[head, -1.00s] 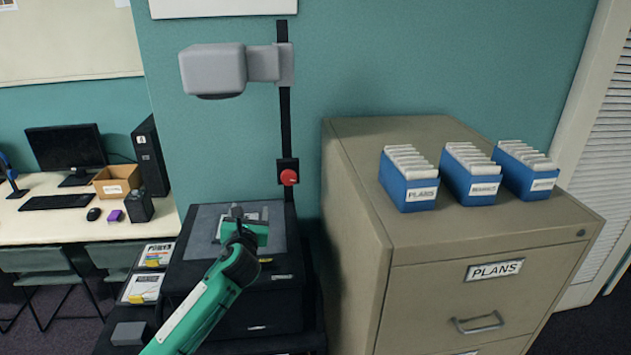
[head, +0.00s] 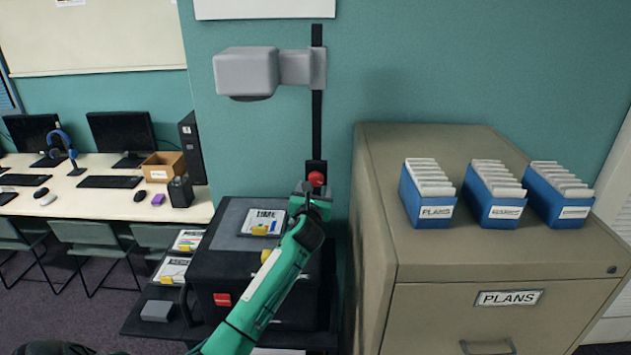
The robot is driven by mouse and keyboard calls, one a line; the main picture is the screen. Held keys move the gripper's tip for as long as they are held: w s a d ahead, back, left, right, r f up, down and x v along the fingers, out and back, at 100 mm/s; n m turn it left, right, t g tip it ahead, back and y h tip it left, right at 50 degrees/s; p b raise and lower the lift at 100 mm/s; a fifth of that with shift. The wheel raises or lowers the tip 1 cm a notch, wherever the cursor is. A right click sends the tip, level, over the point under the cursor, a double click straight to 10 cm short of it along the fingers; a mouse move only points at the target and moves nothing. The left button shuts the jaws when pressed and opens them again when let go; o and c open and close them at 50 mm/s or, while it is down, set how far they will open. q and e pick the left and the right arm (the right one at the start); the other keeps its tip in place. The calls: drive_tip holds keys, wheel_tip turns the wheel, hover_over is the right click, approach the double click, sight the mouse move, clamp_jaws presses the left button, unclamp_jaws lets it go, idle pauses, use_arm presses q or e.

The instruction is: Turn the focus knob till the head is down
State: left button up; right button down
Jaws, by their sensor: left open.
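The grey projector head (head: 247,73) is high on the black upright post (head: 316,120), well above the dark overhead projector base (head: 222,268). The red focus knob (head: 316,178) sits low on the post, on a black block. My left gripper (head: 309,190) is at the knob's lower front and partly covers the block below it. Its jaws are open; I cannot tell whether they touch the knob. My right gripper does not show.
A sheet with a yellow piece (head: 262,222) lies on the projector's top. A beige filing cabinet (head: 430,250) stands close on the right, with blue card boxes (head: 429,193) on it. A desk (head: 100,195) with monitors is at the left.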

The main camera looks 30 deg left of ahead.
sight(316, 181)
use_arm(q)
drive_tip(key=shift+x, duration=1.15)
drive_tip(key=shift+w+a, duration=0.2)
drive_tip(key=shift+w, duration=0.15)
drive_tip(key=shift+w+a+p, duration=0.1)
drive_tip(key=shift+w+p, duration=0.2)
drive_tip(key=shift+a, duration=0.1)
drive_tip(key=c, duration=0.9)
drive_tip(key=shift+c, duration=0.3)
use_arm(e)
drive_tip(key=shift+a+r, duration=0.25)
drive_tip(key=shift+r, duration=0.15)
use_arm(q)
drive_tip(key=shift+f, duration=0.1)
